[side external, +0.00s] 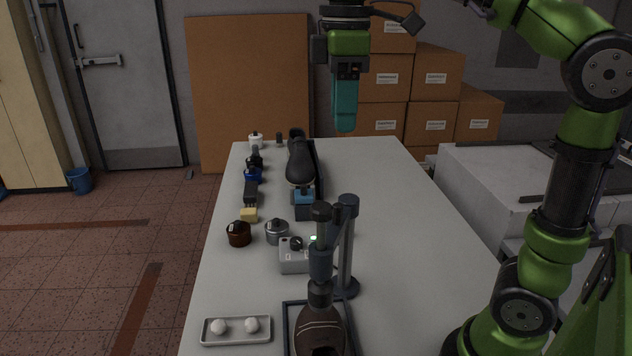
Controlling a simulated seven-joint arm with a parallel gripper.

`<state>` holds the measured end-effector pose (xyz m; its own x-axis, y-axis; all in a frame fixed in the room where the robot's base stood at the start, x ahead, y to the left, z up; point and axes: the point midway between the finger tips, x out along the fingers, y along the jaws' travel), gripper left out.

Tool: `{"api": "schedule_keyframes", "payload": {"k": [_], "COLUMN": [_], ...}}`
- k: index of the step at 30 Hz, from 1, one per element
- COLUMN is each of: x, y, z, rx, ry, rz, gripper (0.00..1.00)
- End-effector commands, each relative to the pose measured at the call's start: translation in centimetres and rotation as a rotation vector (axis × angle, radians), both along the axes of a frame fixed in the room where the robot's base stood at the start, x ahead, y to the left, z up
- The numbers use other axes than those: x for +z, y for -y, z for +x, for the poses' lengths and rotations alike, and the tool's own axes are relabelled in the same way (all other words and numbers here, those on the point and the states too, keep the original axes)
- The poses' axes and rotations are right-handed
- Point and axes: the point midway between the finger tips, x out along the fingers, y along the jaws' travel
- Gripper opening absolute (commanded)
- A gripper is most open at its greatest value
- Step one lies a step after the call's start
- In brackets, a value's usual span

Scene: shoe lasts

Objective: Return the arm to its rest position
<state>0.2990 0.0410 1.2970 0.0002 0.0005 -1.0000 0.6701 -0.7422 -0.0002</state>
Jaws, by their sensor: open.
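My gripper (346,128) hangs in the air above the far part of the table, pointing down. Its teal fingers are seen edge-on, one nearly in front of the other, and nothing shows held below them. The gripper is open. It is well above the table and apart from everything on it. My green and black arm reaches up from the right side of the view and leaves it at the top.
On the white table (400,230) stand a black shoe (299,165), a brown shoe (320,330), a dark post stand (346,250), a grey control box (294,258), jars, brushes and a tray (236,341) with two white balls. Cartons (436,70) are stacked behind. The table's right side is clear.

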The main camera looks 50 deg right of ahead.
Motion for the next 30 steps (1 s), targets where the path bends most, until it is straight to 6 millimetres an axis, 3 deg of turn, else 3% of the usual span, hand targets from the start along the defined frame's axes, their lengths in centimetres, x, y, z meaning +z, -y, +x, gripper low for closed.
{"api": "schedule_keyframes", "payload": {"k": [8,14,21,25,30], "x": [-1.2,-6.0,-12.7,-15.0,-16.2], "y": [0.6,1.3,0.9,0.8,0.8], "z": [-0.9,-3.4,-5.6,-6.1,-6.4], "rx": [-0.058,-0.314,-0.754,-0.937,-1.044], "ry": [0.034,0.189,0.384,0.44,0.467], "rz": [-0.005,0.062,0.307,0.426,0.497], "gripper": [0.44,0.44,0.44,0.44,0.44]}}
